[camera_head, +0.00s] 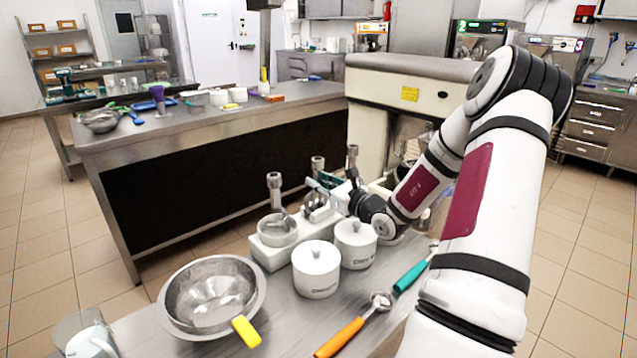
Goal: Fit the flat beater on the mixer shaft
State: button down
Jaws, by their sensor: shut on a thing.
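The mixer (410,85) is a large cream machine with a yellow label, standing behind the counter at centre right. Its shaft cannot be made out behind my arm. My gripper (327,189) is in the middle of the view, over a white holder (270,257) on the counter. It is shut on a metal attachment, seemingly the flat beater (317,165), whose upright stem shows; its lower part is mostly hidden. I cannot tell whether it is clear of the holder. Another metal attachment (275,190) stands upright at the holder's left, and a third stem (352,157) rises behind my gripper.
Two white lidded pots (316,270) stand close in front of the holder. A steel bowl (210,295) with a yellow-handled tool (246,331) is at front left. Orange-handled (340,338) and teal-handled (411,276) scoops lie beside my arm. A long steel table (230,120) stands behind.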

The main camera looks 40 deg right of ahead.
aim_at(322, 166)
jog(key=shift+r+p, duration=1.75)
jog(key=shift+r, duration=0.75)
jog(key=s+r+p, duration=0.4)
jog(key=s, duration=0.1)
jog(key=shift+a, duration=0.15)
